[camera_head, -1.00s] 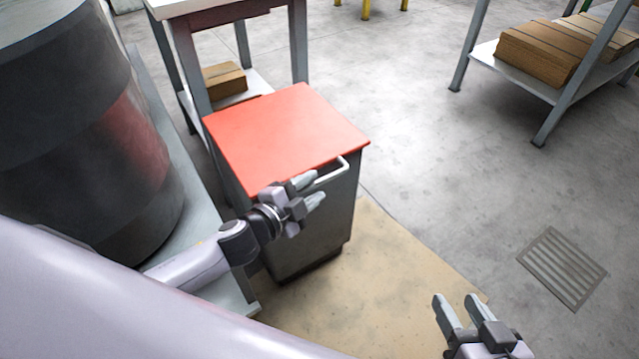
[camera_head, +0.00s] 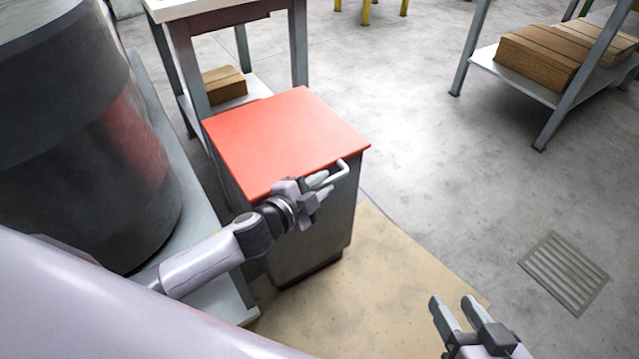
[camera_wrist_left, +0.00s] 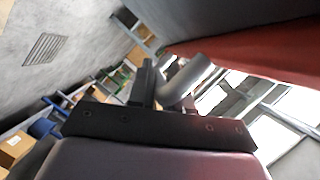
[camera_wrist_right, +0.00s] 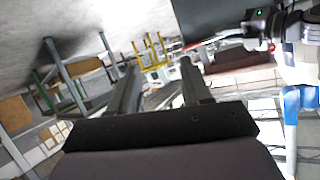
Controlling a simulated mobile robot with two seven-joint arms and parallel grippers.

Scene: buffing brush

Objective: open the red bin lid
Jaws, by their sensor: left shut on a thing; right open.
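The bin (camera_head: 312,244) is a dark grey box with a flat red lid (camera_head: 285,138), which lies closed on top. A pale bar handle (camera_head: 341,172) sticks out at the lid's front edge. My left gripper (camera_head: 322,186) is at this handle and shut on it; the fingers cover part of the bar. In the left wrist view the handle (camera_wrist_left: 187,80) is at the fingers, and the red lid's underside edge (camera_wrist_left: 250,62) is beside it. My right gripper (camera_head: 452,312) is open and empty, low at the right, well away from the bin.
A large dark drum (camera_head: 85,140) stands on a grey platform at the left. A table (camera_head: 225,14) with a cardboard box (camera_head: 224,84) below stands behind the bin. A shelf with boxes (camera_head: 541,56) is at the far right. The floor right of the bin is clear.

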